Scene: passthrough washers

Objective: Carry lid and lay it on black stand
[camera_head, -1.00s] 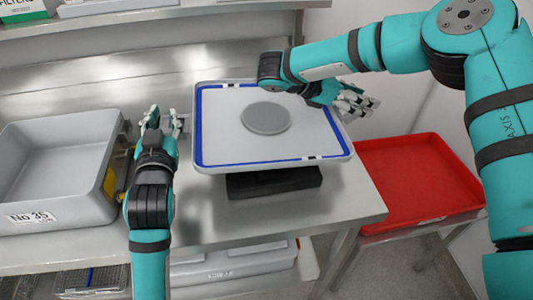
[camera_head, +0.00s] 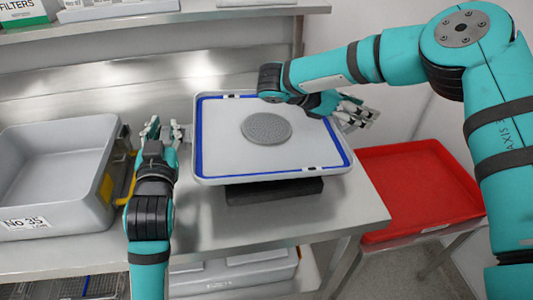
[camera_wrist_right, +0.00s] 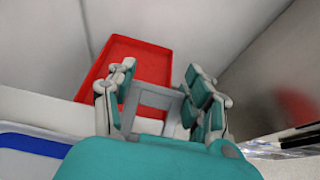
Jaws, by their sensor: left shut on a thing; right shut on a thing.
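The lid (camera_head: 225,155) is a pale rectangular panel with a blue border and a grey disc in its middle. It lies roughly level over the black stand (camera_head: 275,191), whose front part shows below the lid's near edge. I cannot tell whether they touch. My left gripper (camera_head: 162,130) is shut at the lid's left edge. My right gripper (camera_head: 352,113) is shut at the lid's right edge, its forearm crossing the far right corner. In the right wrist view, the right fingers (camera_wrist_right: 160,105) close on a grey bracket, with the blue border (camera_wrist_right: 32,143) at lower left.
A grey bin (camera_head: 60,222) marked No 35 stands left of my left arm. A red tray (camera_head: 415,190) sits lower at the right. The steel table (camera_head: 330,222) is bare in front of the stand. A shelf (camera_head: 150,22) with boxes runs along the back.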

